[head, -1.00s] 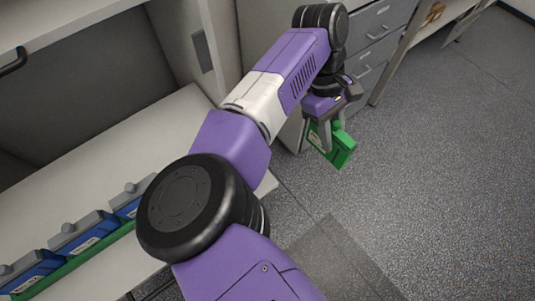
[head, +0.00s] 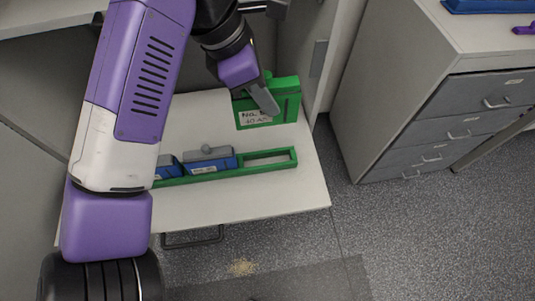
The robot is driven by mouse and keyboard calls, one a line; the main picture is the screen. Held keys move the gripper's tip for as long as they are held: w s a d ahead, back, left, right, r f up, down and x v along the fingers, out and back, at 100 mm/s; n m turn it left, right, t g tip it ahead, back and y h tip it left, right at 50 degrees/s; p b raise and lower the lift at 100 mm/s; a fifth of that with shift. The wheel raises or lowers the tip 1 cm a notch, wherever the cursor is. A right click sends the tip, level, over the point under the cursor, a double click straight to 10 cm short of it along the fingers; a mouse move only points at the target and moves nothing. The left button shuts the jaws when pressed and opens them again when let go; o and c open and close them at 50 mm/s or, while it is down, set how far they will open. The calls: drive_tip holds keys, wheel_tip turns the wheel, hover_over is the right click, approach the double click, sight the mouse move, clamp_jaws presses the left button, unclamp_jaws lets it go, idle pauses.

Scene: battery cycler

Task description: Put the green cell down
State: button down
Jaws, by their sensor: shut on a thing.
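The green cell (head: 287,100) has a white handwritten label and is partly covered by my gripper's finger. My gripper (head: 264,100) is shut on the green cell, above or at the back right part of the white shelf (head: 290,205). I cannot tell whether the cell touches the shelf. In front of it lies a green rack (head: 292,157) with an empty slot at its right end. A blue cell with a grey top (head: 210,160) sits in the rack left of that slot, with another blue cell partly hidden by my arm.
A grey cabinet wall (head: 318,60) stands close to the right of the green cell. A drawer unit (head: 440,130) stands further right, with a blue object (head: 490,5) on top. The shelf's front right part is bare. Speckled floor lies in front.

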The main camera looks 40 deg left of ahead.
sight(245, 125)
wheel_tip(245, 125, down, 19)
drive_tip(key=shift+r+p, duration=0.1)
drive_tip(key=shift+p, duration=0.65)
drive_tip(key=c, duration=1.2)
unclamp_jaws()
drive_tip(key=shift+f, duration=0.2)
drive_tip(key=shift+o, duration=0.2)
drive_tip(key=shift+r, duration=0.15)
drive_tip(key=b+v, duration=0.1)
drive_tip(key=v, duration=1.1)
drive_tip(key=shift+w+d+r, duration=0.1)
drive_tip(key=shift+w, duration=0.05)
